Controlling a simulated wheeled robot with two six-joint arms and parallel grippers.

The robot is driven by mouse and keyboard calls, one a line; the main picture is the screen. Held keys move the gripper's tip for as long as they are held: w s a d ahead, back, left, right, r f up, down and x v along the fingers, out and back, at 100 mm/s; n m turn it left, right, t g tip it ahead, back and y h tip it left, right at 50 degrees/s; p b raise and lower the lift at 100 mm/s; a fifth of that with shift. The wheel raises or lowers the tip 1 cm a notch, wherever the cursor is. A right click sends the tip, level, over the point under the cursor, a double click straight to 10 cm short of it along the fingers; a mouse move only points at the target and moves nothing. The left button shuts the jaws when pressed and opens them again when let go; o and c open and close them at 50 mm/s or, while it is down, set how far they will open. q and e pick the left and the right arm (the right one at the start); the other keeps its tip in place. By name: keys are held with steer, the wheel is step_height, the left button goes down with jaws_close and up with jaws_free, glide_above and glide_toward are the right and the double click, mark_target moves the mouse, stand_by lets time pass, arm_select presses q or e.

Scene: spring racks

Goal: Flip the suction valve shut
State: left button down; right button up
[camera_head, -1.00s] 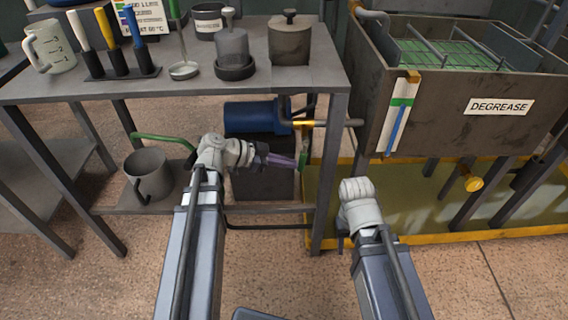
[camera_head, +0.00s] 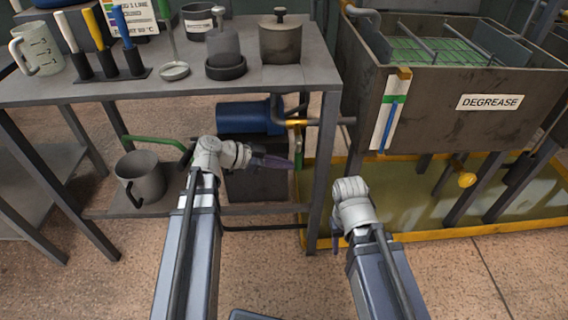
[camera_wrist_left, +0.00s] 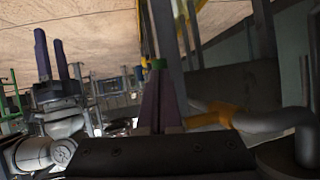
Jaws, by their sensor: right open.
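The suction valve's green lever (camera_head: 299,155) hangs below the brass pipe (camera_head: 297,123) beside the blue pump (camera_head: 245,117), under the bench's right end. My left gripper (camera_head: 288,163) points right, its tips at the lever. In the left wrist view its two purple fingers (camera_wrist_left: 158,78) lie together, with a green piece (camera_wrist_left: 159,63) just past the tips and the brass pipe (camera_wrist_left: 215,117) to the right. I cannot tell whether they touch the green piece. My right gripper (camera_head: 338,240) hangs by the bench leg, mostly hidden by its own wrist, and is open.
The bench leg (camera_head: 322,170) stands between my two grippers. A grey jug (camera_head: 140,178) and a green-handled item (camera_head: 155,140) are on the left of the lower shelf. The degrease tank (camera_head: 440,100) stands right, above a yellow-rimmed tray (camera_head: 460,232).

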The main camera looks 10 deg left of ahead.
arm_select(q)
steer(key=p+v, duration=0.3)
steer(key=v, duration=0.4)
steer(key=shift+s+a+r, duration=0.15)
steer(key=shift+a, duration=0.15)
steer(key=s+d+f+n+g+y, duration=0.6)
steer(key=s+d+f+n+y, duration=0.3)
steer(key=s+d+f+y, duration=0.4)
step_height(320, 180, up, 35)
steer(key=d+p, duration=0.1)
steer(key=p, duration=3.3)
steer(key=shift+w+r+n+h, duration=0.15)
steer(key=shift+w+n+h, duration=0.15)
steer(key=shift+w+h, duration=0.15)
